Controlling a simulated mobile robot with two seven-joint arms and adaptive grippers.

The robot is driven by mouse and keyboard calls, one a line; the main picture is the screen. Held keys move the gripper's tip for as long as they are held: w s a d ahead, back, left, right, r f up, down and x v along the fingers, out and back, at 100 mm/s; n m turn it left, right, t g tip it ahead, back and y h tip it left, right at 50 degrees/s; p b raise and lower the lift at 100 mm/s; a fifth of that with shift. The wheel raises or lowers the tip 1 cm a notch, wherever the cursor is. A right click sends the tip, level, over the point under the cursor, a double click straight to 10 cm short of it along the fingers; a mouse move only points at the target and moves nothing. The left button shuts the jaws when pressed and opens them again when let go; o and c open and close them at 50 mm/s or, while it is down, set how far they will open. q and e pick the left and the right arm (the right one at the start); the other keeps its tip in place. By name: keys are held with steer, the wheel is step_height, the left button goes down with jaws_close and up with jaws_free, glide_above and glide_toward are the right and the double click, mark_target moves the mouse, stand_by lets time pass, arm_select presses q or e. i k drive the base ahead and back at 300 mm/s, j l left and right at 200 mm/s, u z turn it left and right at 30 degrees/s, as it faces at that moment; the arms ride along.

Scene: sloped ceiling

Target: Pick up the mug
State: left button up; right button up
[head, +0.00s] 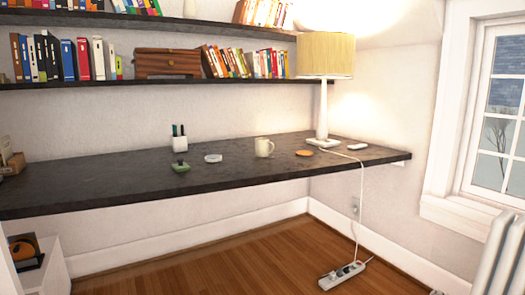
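A cream-coloured mug (262,147) stands upright on the dark wall-mounted desk (110,172), right of the desk's middle. Its handle points to the right. Neither of my grippers shows in the head view, so I cannot see whether they are open or shut.
Near the mug are a small white dish (213,158), a green item (180,167), a pen cup (180,143), an orange-brown disc (304,153) and a lamp (324,75). A cord runs down to a power strip (341,275). Bookshelves (120,85) hang above.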

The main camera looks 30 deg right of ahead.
mark_target(261, 144)
steer(key=i+l+z, duration=0.1)
steer(key=l, duration=0.25)
steer(key=i+l+z, duration=0.1)
steer(key=l, duration=0.2)
steer(key=i+l+z, duration=0.1)
steer(key=l, duration=0.2)
steer(key=i+l+z, duration=0.1)
steer(key=l, duration=0.25)
